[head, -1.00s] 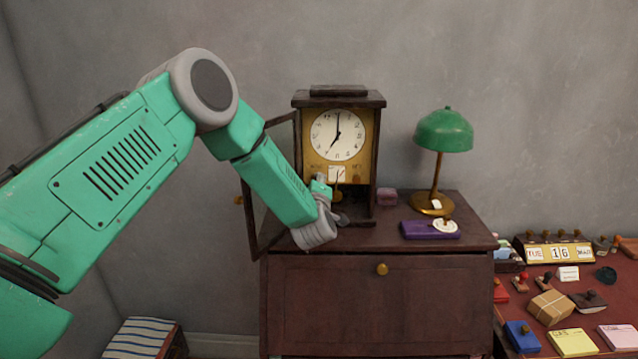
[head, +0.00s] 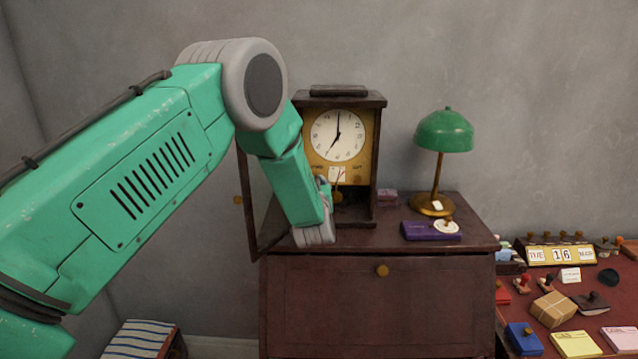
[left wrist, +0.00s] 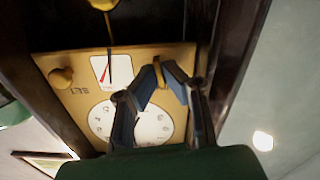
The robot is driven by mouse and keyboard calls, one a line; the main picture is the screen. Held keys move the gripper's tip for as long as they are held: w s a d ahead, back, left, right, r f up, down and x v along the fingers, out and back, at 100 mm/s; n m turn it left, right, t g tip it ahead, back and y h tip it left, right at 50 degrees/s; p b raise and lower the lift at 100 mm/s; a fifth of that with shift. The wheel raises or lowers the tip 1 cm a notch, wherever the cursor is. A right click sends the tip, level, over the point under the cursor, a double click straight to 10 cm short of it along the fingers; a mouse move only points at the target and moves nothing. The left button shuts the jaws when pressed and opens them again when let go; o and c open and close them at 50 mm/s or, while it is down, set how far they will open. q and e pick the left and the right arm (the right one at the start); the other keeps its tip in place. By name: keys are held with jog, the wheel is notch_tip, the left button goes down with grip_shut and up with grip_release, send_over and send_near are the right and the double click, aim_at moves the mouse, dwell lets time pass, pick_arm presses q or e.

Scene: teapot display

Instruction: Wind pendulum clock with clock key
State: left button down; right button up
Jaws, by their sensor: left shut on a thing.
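The pendulum clock (head: 317,158) stands on the dark cabinet, its glass door (head: 252,205) swung open to the left. It has a white dial, brass face plate and a pendulum below. In the left wrist view the dial (left wrist: 152,126) appears upside down, with a small red-needle gauge (left wrist: 103,70) and a brass knob (left wrist: 61,78) by "SET". My left gripper (left wrist: 178,72) is shut on a narrow brass piece, seemingly the clock key (left wrist: 185,66), at the side opposite "SET". Whether the key sits in a hole is hidden. In the head view my arm mostly hides this gripper. My right gripper is out of view.
The cabinet top (head: 398,240) holds a green lamp (head: 443,131), a purple case (head: 424,231) with a white round piece, and a small box (head: 387,197). A red desk (head: 514,308) with stamps and notes stands right. The open door is close to my left arm.

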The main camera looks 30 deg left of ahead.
pick_arm(q)
jog(key=m, duration=0.5)
jog(key=shift+w+r+m, duration=0.15)
jog(key=shift+r+m, duration=0.15)
jog(key=shift+r, duration=0.05)
dwell(0.4)
jog(key=c, duration=1.7)
grip_release()
jog(key=shift+d+f, duration=0.1)
jog(key=shift+f, duration=0.15)
